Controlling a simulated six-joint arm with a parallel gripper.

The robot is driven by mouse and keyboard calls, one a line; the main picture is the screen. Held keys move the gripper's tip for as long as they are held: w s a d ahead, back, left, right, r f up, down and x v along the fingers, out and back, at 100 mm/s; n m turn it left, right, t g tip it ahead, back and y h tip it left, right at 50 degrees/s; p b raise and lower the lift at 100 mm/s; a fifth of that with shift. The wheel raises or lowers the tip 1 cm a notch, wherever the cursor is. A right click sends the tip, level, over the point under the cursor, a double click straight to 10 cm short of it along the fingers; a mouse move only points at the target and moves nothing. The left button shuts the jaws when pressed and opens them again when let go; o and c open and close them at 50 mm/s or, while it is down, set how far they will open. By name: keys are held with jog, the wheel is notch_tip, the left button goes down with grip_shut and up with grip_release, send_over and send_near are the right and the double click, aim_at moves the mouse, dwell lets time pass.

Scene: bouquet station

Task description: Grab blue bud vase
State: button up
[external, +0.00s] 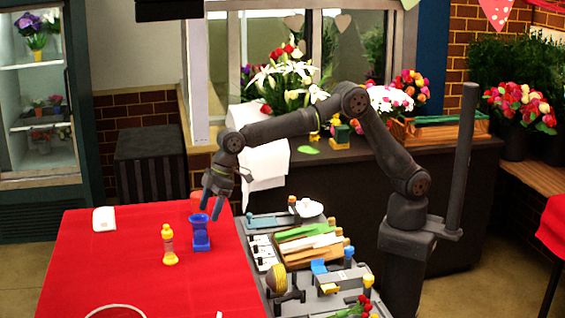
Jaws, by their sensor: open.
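The blue bud vase (201,238) stands upright on the red tablecloth (110,260), near the table's right side. It has a flared rim and a narrower middle. My gripper (212,204) points down just above the vase and slightly to its right, with its fingers apart. Its fingertips are close to the vase's rim, and I cannot tell from this view whether they touch it. Nothing shows between the fingers.
A yellow and orange bottle (169,245) stands close to the left of the vase. A red object (197,197) sits partly hidden behind my gripper. A white item (104,219) lies at the far left. A cluttered tool tray (258,252) lies to the right.

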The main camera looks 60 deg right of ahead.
aim_at(196, 242)
jog(key=x, duration=0.3)
jog(key=shift+f, duration=0.1)
jog(key=shift+w+x, duration=0.2)
jog(key=shift+x, duration=1.15)
jog(key=shift+w+x, duration=0.2)
jog(key=shift+x, duration=1.15)
jog(key=shift+a, duration=0.1)
jog(key=shift+c, duration=0.3)
jog(key=c, duration=1.2)
jog(key=shift+r, duration=0.3)
